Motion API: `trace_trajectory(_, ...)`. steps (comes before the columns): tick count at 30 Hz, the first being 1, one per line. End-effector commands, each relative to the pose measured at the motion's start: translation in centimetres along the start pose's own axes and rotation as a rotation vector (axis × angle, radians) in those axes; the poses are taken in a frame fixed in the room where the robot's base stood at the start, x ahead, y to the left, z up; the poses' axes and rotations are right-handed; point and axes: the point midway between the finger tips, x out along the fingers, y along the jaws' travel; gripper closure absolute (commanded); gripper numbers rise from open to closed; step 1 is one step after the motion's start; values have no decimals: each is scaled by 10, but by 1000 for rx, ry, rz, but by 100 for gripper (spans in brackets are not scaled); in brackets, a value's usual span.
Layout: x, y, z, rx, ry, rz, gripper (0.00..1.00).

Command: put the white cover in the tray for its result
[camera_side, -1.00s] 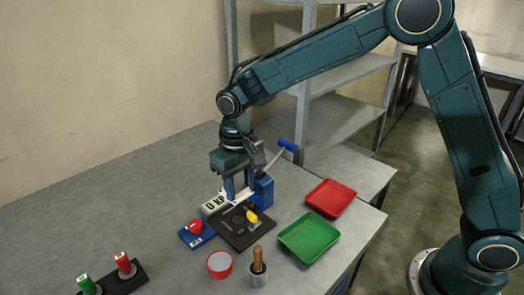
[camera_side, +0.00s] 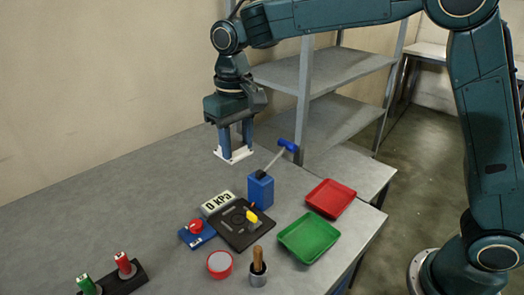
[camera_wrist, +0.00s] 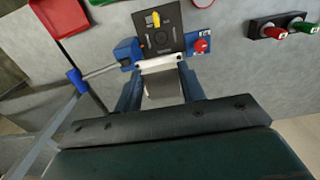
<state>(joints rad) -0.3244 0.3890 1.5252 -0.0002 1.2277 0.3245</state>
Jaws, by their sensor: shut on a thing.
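The white cover (camera_side: 238,157) is a thin pale plate, held in the air above the bench behind the apparatus. My gripper (camera_side: 235,148) points down and is shut on it. In the wrist view the cover (camera_wrist: 158,64) shows as a white strip across my fingertips (camera_wrist: 160,74). A red tray (camera_side: 330,198) and a green tray (camera_side: 308,240) lie empty at the right of the bench. My gripper is left of both and higher. The display (camera_side: 217,203) reads "0 kPa".
A black plate (camera_side: 236,232) with a yellow part (camera_side: 252,216) stands beside the blue pump (camera_side: 260,188), whose lever (camera_side: 288,146) sticks up. A blue base with a red knob (camera_side: 195,227), a red-rimmed dish (camera_side: 220,264) and a wooden-handled tool (camera_side: 258,262) are nearby. Shelving stands behind.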

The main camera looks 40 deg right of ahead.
Motion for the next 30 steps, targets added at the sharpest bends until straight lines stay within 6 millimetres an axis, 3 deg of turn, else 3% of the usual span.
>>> trace_trajectory(11, 0, 1, 0, 0, 2, 0, 91)
trace_trajectory(17, -1, 14, 1, 1, 2, -1, 91)
trace_trajectory(23, -3, 52, 9, -1, 2, 0, 91)
trace_trajectory(30, -4, 118, 32, -11, 2, 1, 91)
